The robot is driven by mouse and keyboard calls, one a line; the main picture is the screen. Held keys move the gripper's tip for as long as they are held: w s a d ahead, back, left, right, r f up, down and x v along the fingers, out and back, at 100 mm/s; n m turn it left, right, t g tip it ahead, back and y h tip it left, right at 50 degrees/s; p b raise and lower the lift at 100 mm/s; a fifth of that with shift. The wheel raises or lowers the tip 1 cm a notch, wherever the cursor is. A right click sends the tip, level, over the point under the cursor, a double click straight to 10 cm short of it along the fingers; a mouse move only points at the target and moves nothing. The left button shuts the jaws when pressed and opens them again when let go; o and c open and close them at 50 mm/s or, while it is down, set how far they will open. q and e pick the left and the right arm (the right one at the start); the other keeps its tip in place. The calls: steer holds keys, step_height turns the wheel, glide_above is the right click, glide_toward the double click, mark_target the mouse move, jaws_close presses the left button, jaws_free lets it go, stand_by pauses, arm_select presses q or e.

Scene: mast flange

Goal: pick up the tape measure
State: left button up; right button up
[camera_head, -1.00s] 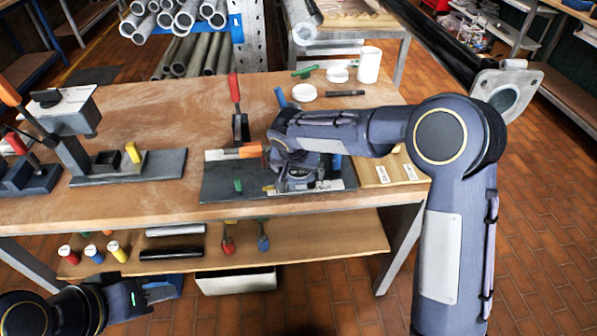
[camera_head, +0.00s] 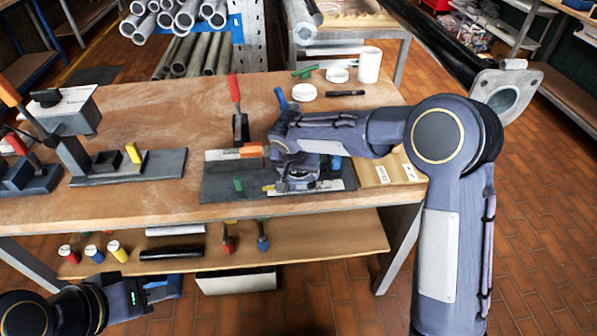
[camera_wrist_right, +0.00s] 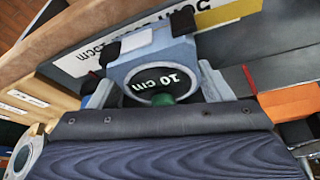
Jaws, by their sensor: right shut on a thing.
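In the head view my right gripper (camera_head: 297,182) is low over the dark plate (camera_head: 222,186) on the bench, and my wrist hides most of the tape measure. I cannot tell whether it touches the plate. My left gripper (camera_head: 155,290) is at the lower left, in front of the bench and away from it; its jaws are unclear.
A red-handled clamp (camera_head: 238,108) stands behind the plate. A second fixture with a yellow part (camera_head: 133,153) is to the left. White lids (camera_head: 303,92), a white cup (camera_head: 369,65) and a black marker (camera_head: 345,93) lie behind my arm. A lower shelf (camera_head: 330,235) holds several small items.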

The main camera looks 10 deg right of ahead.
steer(key=shift+r, duration=0.2)
steer(key=shift+r, duration=0.25)
step_height(320, 180, up, 2)
steer(key=shift+r, duration=0.15)
steer(key=s+a+r+b, duration=0.1)
steer(key=s+r+b, duration=0.1)
steer(key=s+r, duration=0.8)
steer(key=s, duration=0.4)
steer(key=shift+a+b, duration=0.35)
steer(key=shift+w+f, duration=0.1)
steer(key=b, duration=0.3)
glide_toward(299, 177)
steer(key=shift+s+f, duration=0.65)
steer(key=shift+f, duration=0.45)
steer(key=shift+w+d+f+b, duration=0.15)
steer(key=shift+w+f+b, duration=0.1)
steer(key=shift+w+f, duration=0.55)
steer(key=shift+w+d+f+b, duration=0.2)
steer(key=shift+w+f, duration=0.55)
steer(key=shift+w, duration=0.15)
steer(key=shift+w+d+f+b, duration=0.15)
steer(key=shift+w+f+b, duration=0.05)
steer(key=shift+w+f, duration=0.8)
steer(key=shift+w+d+f+b, duration=0.2)
steer(key=shift+w+f, duration=0.65)
steer(key=shift+w, duration=0.3)
